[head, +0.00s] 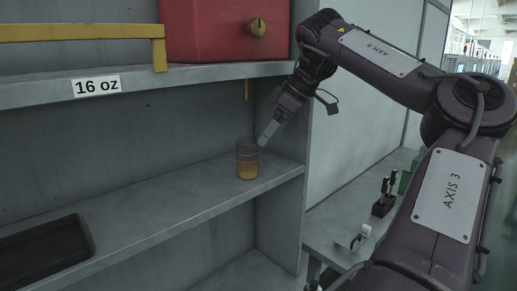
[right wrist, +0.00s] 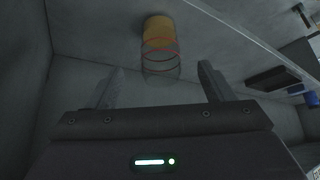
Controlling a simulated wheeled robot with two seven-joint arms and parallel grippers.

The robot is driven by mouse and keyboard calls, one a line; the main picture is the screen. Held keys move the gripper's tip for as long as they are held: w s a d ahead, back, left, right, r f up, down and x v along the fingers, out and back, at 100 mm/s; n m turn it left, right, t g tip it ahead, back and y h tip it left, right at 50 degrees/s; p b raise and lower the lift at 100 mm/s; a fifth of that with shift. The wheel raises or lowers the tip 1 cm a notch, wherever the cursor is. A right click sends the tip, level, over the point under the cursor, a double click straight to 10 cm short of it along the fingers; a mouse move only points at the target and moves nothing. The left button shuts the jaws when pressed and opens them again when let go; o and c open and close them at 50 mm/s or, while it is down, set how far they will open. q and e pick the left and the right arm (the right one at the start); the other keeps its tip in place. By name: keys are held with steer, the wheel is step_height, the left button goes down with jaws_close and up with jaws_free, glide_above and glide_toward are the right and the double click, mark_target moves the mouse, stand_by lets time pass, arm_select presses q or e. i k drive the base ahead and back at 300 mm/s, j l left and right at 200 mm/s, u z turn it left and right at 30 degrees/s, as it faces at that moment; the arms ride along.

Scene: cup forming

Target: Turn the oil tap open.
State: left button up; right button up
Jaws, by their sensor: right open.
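A red tank (head: 222,30) stands on the upper shelf, with a round brass tap knob (head: 257,27) on its front. A thin yellowish spout (head: 247,90) hangs below that shelf. A clear cup (head: 247,158) with red ring lines and amber liquid in its lower part stands upright on the lower shelf. My right gripper (head: 265,136) is open, just right of the cup's upper part and well below the knob. In the right wrist view the cup (right wrist: 160,50) shows ahead, between and beyond the open fingers. My left gripper is not in view.
The upper shelf (head: 140,86) carries a "16 oz" label and a yellow bracket (head: 159,50). A dark tray (head: 42,253) lies at the lower left. A grey upright panel (head: 291,135) closes the shelf's right side. A side counter (head: 340,215) holds small tools.

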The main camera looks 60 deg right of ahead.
mark_target(256, 27)
steer(key=k+l, duration=0.2)
steer(key=k, duration=0.3)
steer(key=k+l, duration=0.2)
steer(key=k, duration=0.25)
steer(key=k+l, duration=0.2)
steer(key=k, duration=0.3)
